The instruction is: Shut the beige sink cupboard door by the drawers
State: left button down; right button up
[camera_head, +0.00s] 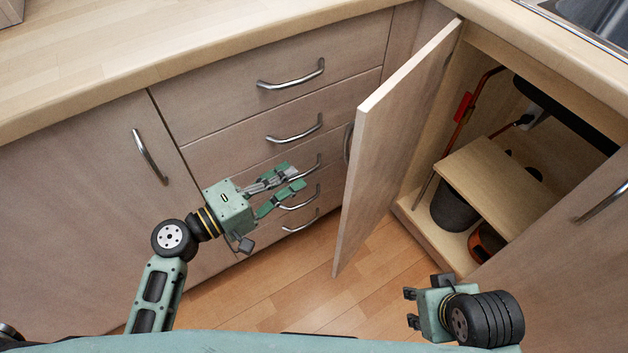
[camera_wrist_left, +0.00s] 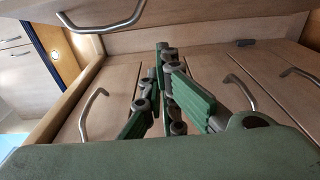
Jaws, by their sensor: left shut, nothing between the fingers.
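The beige sink cupboard door (camera_head: 392,140) stands wide open in the head view, swung out beside the drawers. Its free edge points towards me, and its metal handle (camera_head: 347,143) shows on the face towards the drawers. My left gripper (camera_head: 297,178) is in front of the drawers, to the left of the door and apart from it. It is shut and empty, and its fingers also show in the left wrist view (camera_wrist_left: 168,62). My right gripper (camera_head: 411,307) is low, near the cupboard's front; its fingers are too foreshortened to read.
The drawers (camera_head: 225,140) with several bar handles are closed. The open cupboard holds a wooden shelf (camera_head: 495,178), a dark pot (camera_head: 452,210) and a red pipe fitting (camera_head: 464,107). Another closed door (camera_head: 75,220) is at left. Wooden floor (camera_head: 300,290) is clear below the door.

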pick_arm(q)
jog(key=w+d, duration=0.4)
jog(key=d, duration=0.7)
jog(key=shift+p, duration=0.3)
jog(key=shift+d+r, duration=0.1)
